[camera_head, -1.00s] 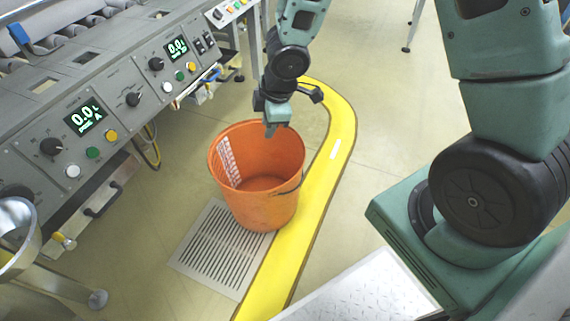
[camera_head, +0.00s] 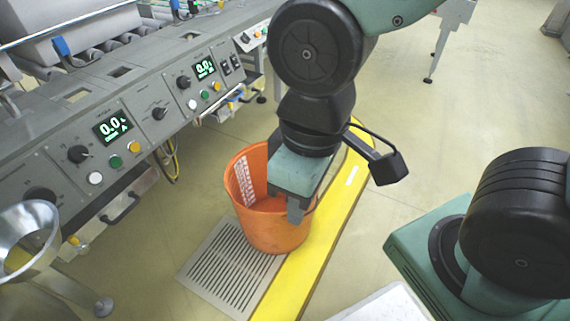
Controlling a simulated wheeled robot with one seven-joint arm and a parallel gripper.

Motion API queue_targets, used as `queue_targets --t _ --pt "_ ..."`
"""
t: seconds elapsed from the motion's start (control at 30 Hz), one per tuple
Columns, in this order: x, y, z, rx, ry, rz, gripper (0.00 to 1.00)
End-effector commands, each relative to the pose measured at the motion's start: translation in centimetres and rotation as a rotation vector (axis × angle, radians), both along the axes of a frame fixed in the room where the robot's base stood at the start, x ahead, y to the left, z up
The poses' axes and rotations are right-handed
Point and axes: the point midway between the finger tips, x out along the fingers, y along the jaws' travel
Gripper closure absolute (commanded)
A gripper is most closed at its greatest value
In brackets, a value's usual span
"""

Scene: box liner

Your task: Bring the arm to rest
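My gripper (camera_head: 294,210) hangs from my folded arm in the middle of the head view, pointing down. It appears in front of the orange bucket and covers part of its rim and inside. The fingers are seen nearly edge-on, so I cannot tell whether they are open or shut. No held object shows at the fingertips.
The orange bucket (camera_head: 270,233) stands upright on the floor by a metal grate (camera_head: 228,268) and a yellow floor strip (camera_head: 290,287). A grey control console (camera_head: 150,110) runs along the left. A metal funnel (camera_head: 28,240) is at the lower left.

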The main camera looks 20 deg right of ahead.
Motion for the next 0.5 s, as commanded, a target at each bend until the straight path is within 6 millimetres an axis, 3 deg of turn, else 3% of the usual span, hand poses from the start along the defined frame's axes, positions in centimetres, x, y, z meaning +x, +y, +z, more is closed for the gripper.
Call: queue_targets --t 0.17,0.27,0.5 --pt "0.0 0.0 2.5 0.001 -0.001 0.000 0.73" --pt "0.1 0.0 4.9 0.001 -0.001 0.000 0.73" --pt "0.1 0.0 12.6 0.001 -0.002 0.000 0.73"
